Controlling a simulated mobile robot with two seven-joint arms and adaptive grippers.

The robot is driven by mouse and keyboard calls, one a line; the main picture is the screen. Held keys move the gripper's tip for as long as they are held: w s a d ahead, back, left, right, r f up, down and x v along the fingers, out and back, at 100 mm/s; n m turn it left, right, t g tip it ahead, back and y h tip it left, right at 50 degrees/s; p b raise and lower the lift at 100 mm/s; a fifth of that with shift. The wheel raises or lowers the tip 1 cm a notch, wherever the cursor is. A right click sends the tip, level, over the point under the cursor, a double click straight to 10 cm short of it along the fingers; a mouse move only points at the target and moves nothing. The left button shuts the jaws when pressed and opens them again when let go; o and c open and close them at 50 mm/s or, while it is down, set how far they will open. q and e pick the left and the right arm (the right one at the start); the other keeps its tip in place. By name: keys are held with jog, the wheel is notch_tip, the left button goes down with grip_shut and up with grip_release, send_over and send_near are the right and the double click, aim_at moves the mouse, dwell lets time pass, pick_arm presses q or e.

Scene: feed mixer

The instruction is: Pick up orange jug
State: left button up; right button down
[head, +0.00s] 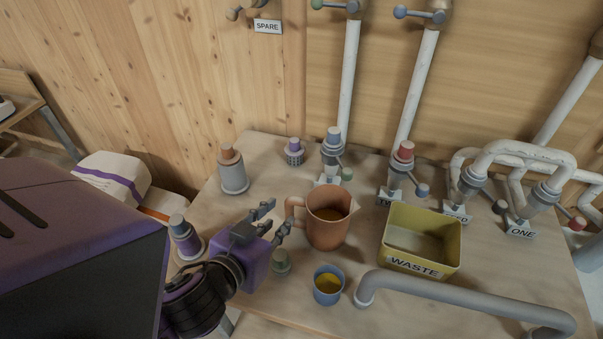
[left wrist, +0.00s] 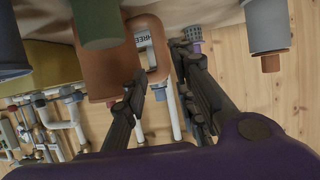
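In the left wrist view the jug (left wrist: 103,66) is partly hidden behind a green object and a finger. The handle loop (left wrist: 161,50) shows close to the gap between the open fingers (left wrist: 161,66). I cannot tell whether the fingers touch it. My right gripper is not in view.
A yellow WASTE bin (head: 421,240) stands right of the jug. A blue cup (head: 328,284) with yellow contents and a small green object (head: 280,263) stand in front. A grey pipe (head: 465,295) runs along the front right.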

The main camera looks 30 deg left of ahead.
aim_at(287, 208)
pick_arm(q)
jog(key=shift+w+f, duration=0.15)
jog(key=shift+w, duration=0.4)
jog(key=shift+w+f, duration=0.15)
jog(key=shift+w, duration=0.15)
jog(key=shift+w+a+f, duration=0.1)
jog(key=shift+w, duration=0.15)
jog(key=shift+w+a, duration=0.1)
jog(key=shift+w, duration=0.1)
jog(key=x, duration=0.4)
jog(key=shift+a+p, duration=0.15)
jog(key=shift+p, duration=0.15)
jog(key=shift+w+f, duration=0.25)
jog(key=shift+w, duration=0.1)
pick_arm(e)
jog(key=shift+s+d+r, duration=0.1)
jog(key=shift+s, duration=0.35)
pick_arm(q)
jog(key=shift+s, duration=0.1)
